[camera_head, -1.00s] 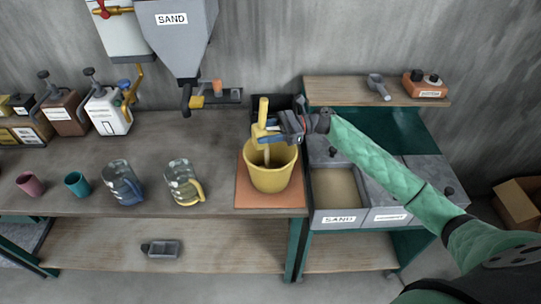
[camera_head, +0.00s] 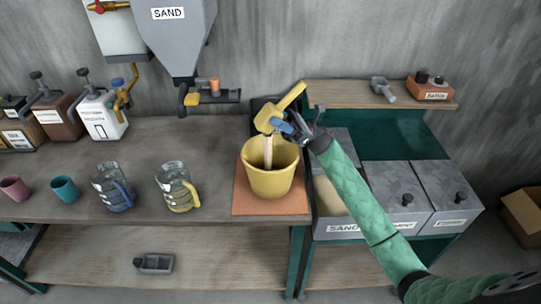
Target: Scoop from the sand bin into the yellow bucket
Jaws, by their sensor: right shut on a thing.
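The yellow bucket (camera_head: 270,184) stands upright on an orange mat. My right gripper (camera_head: 287,128) is shut on a yellow scoop (camera_head: 268,119) above the bucket's rim. The scoop is tilted, with its handle pointing up to the right. A pale narrow column (camera_head: 268,152), which looks like falling sand, runs from under the scoop into the bucket. The open sand bin (camera_head: 333,229), with tan sand in it, is right of the bucket and partly covered by my right arm. The bucket's contents are hard to make out. My left gripper is out of view.
A grey hopper marked SAND (camera_head: 178,38) hangs at the back. Glass jugs with a blue handle (camera_head: 112,187) and a yellow handle (camera_head: 177,186) stand left of the bucket. Lidded bins (camera_head: 400,183) adjoin the sand bin. A shelf (camera_head: 345,95) holds a grey scoop (camera_head: 383,88).

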